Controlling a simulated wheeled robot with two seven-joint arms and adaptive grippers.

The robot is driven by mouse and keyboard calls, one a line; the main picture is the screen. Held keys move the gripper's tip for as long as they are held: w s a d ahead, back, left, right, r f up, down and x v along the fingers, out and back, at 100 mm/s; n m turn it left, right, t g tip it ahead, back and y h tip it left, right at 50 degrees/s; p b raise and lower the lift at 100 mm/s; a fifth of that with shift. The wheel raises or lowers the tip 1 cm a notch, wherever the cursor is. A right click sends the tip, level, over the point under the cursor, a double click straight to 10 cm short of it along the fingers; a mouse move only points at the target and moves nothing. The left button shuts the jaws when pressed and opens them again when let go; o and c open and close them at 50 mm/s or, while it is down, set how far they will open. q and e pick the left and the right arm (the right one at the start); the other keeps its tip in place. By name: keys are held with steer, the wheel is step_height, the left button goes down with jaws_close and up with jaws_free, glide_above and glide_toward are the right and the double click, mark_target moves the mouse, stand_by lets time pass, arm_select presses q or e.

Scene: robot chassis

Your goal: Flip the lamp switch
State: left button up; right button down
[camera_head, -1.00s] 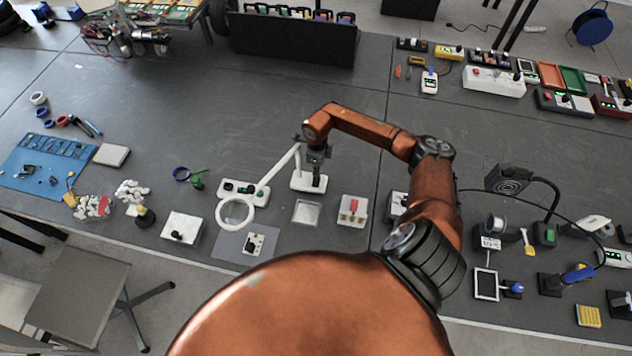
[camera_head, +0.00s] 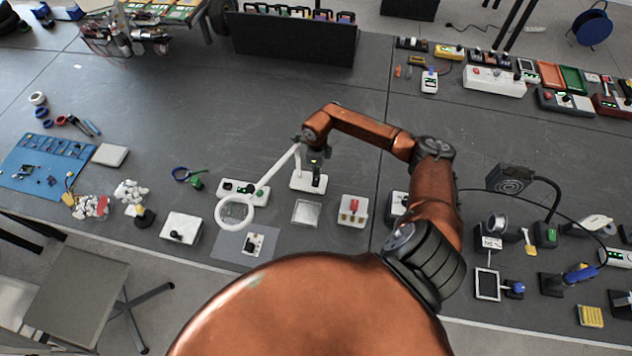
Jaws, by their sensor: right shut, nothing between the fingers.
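The lamp is a white magnifier type, with a ring head (camera_head: 220,219) and a slanting white arm (camera_head: 276,170). Its arm rises beside a small white base (camera_head: 300,184) in the middle of the table. My right gripper (camera_head: 316,175) is shut and empty, pointing down over this base. A small dark part, perhaps the switch, sits on the base at the fingertips. I cannot tell whether the fingers touch it. My left gripper is not in view.
A white box with a green button (camera_head: 230,188) lies left of the lamp base. The table behind the gripper is clear.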

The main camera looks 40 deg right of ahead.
steer(key=shift+s, duration=0.15)
steer(key=shift+r+p, duration=0.45)
steer(key=shift+r, duration=0.05)
step_height(320, 180, up, 6)
steer(key=p, duration=0.3)
steer(key=shift+f, duration=0.15)
